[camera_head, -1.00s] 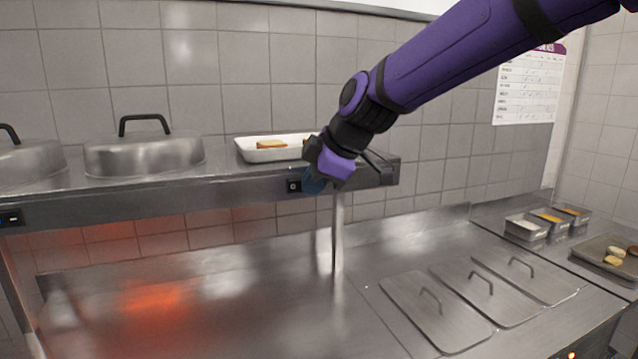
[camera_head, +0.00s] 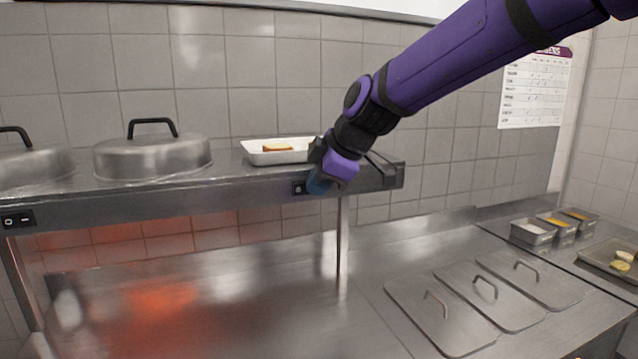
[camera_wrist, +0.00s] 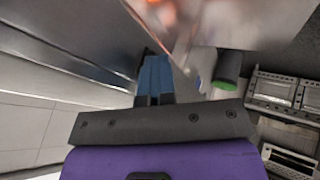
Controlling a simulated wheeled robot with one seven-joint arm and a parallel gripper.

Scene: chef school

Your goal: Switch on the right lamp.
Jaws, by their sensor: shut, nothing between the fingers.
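The right lamp's switch (camera_head: 299,188) is a small dark rocker plate on the front edge of the steel shelf (camera_head: 240,196). My gripper (camera_head: 319,186) is just right of this switch, close against the shelf front; part of the plate may be hidden behind it, and I cannot tell whether they touch. In the wrist view my blue fingers (camera_wrist: 154,75) are shut and empty, beside the shelf's steel face. A second switch (camera_head: 17,220) is at the shelf's left end. The lamps themselves are hidden under the shelf.
An orange glow (camera_head: 165,297) shows on the left of the counter. Domed lids (camera_head: 150,157) and a white tray (camera_head: 275,152) with food stand on the shelf. A thin post (camera_head: 338,245) is below my gripper. Flat lids (camera_head: 440,310) lie on the right.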

